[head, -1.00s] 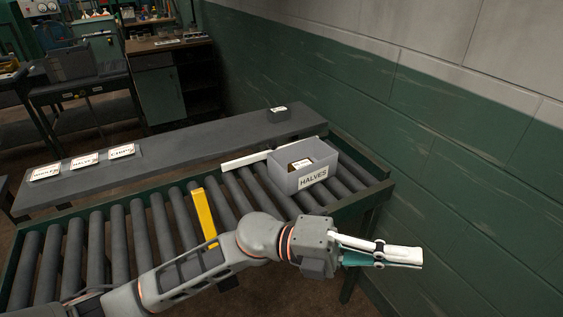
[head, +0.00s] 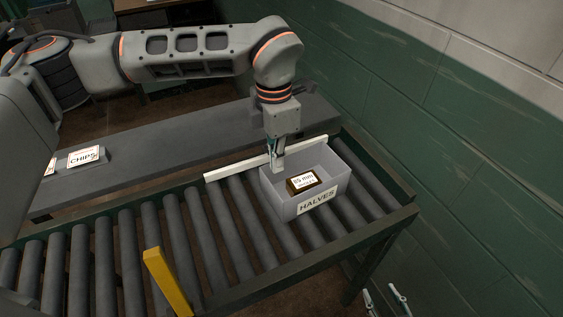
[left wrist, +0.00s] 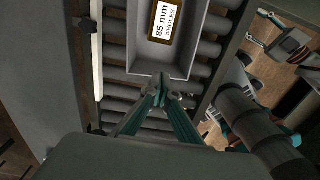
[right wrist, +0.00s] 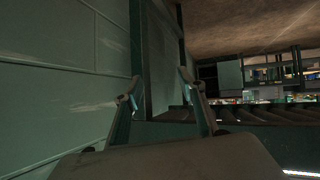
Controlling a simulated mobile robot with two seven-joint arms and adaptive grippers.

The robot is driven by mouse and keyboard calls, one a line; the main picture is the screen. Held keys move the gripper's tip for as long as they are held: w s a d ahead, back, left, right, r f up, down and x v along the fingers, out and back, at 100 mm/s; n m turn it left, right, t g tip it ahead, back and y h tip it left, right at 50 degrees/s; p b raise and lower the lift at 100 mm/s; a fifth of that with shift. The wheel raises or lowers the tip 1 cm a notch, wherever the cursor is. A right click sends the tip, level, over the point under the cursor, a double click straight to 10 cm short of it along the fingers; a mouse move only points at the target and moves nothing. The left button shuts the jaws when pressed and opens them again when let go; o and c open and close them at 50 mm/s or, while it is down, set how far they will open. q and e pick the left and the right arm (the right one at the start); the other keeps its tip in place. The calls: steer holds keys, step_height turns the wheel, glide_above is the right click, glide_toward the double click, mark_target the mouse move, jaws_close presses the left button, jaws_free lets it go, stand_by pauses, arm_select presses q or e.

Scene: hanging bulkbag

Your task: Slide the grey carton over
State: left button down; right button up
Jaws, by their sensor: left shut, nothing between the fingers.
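The grey carton (head: 287,209), an open-topped box labelled HALVES, sits on the roller conveyor. A brown box (head: 301,182) with a white label lies inside it; the label reads 85 mm WHOLES in the left wrist view (left wrist: 165,22). My left gripper (head: 278,170) points down, shut and empty, at the carton's left end. In the left wrist view its fingertips (left wrist: 161,80) are close together by the end wall of the carton (left wrist: 158,67); I cannot tell if they touch it. My right gripper (head: 383,294) is low at the right, beyond the conveyor, its fingers (right wrist: 157,86) apart and empty.
A white rail (head: 235,167) runs along the carton's back side. A yellow post (head: 165,280) stands at the conveyor's front. Bare rollers (head: 355,196) lie to the carton's right, before the end frame. A grey shelf (head: 150,165) with a CHIPS card (head: 83,157) is behind.

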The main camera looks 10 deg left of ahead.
mark_target(276, 186)
arm_select(q)
steer(key=f, duration=0.8)
steer(key=shift+w+a, duration=0.2)
steer(key=shift+a, duration=0.1)
steer(key=shift+f, duration=0.8)
arm_select(e)
steer(key=shift+s+a+f, duration=0.1)
steer(key=shift+s+f, duration=0.05)
steer(key=shift+s, duration=0.35)
arm_select(q)
steer(key=shift+w, duration=0.1)
arm_select(e)
steer(key=shift+s+f, duration=0.1)
steer(key=shift+f, duration=0.05)
